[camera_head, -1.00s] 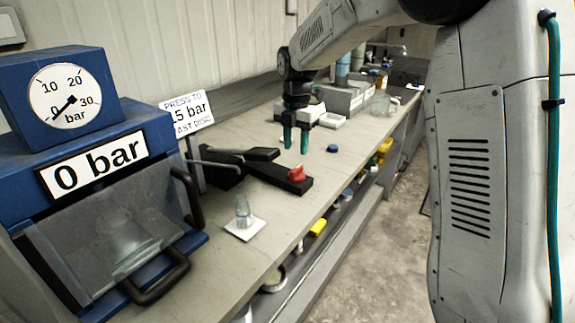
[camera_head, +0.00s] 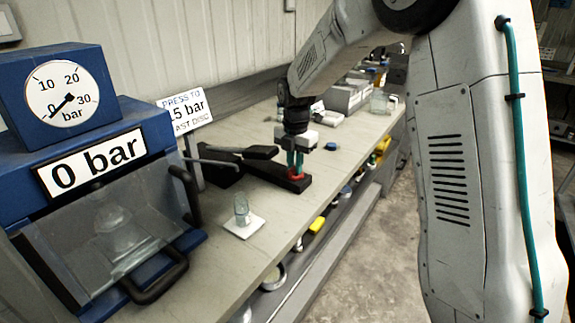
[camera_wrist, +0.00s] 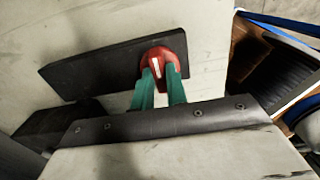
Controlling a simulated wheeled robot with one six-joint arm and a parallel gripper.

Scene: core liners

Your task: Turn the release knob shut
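The red release knob (camera_head: 297,175) sits on the near right end of a black base (camera_head: 262,170) on the bench. In the wrist view the knob (camera_wrist: 164,68) shows a white mark on its top. My gripper (camera_head: 295,163) points down at the knob, its two green fingers reaching it. In the wrist view my gripper (camera_wrist: 160,78) has its fingers apart, with the tips over or at the near part of the knob. I cannot tell whether they touch it. A black lever (camera_head: 262,152) lies over the base. The blue press (camera_head: 85,150) reads 0 bar.
A small glass piece (camera_head: 241,208) stands on a white square (camera_head: 244,226) in front of the base. A sign (camera_head: 183,110) stands behind, beside the press. A blue cap (camera_head: 331,146) lies right of my gripper. Boxes (camera_head: 345,95) stand farther back.

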